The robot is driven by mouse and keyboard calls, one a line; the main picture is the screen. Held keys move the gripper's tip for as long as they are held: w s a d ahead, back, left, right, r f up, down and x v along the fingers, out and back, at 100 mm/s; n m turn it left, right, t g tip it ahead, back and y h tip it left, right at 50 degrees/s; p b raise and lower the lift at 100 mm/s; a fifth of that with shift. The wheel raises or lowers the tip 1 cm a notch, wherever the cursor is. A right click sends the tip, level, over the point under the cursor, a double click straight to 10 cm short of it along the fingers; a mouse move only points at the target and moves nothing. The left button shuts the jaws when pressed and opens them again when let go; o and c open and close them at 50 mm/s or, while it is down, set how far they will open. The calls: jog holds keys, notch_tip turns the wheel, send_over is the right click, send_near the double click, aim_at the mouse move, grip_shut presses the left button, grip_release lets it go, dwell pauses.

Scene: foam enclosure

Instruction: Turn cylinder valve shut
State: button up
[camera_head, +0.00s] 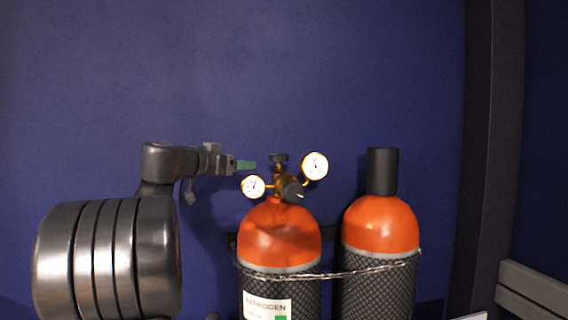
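The nitrogen cylinder (278,238) has an orange shoulder and a dark mesh sleeve with a white label. The black cylinder valve knob (278,158) sits on top of its brass fitting. A regulator with a dark knob (291,190) and two white gauges (315,166) is fixed below it. My gripper (246,165) has green fingertips and points right toward the valve knob, at about its height. In the picture a small gap shows between the tips and the knob. The fingers are seen edge-on, so their opening is hidden.
A second orange cylinder (381,222) with a tall black cap (382,171) stands to the right. A chain (372,270) runs across the front of both. A blue wall (330,80) is behind, and a dark post (490,150) rises at the right. Space above the cylinders is clear.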

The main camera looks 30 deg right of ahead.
aim_at(280, 157)
jog(key=s+m+g+h, duration=0.1)
jog(key=s+g+h, duration=0.2)
jog(key=s, duration=0.2)
jog(key=p+x, duration=0.1)
jog(key=x, duration=0.3)
jog(key=p+x, duration=0.1)
jog(key=x, duration=0.3)
jog(key=p+x, duration=0.2)
jog(key=x, duration=0.3)
jog(key=shift+w+r, duration=0.15)
jog(key=shift+r, duration=0.1)
jog(key=shift+w+d+f, duration=0.1)
jog(key=shift+w+d, duration=0.1)
jog(key=shift+d, duration=0.45)
jog(key=shift+c, duration=0.4)
jog(key=c, duration=0.9)
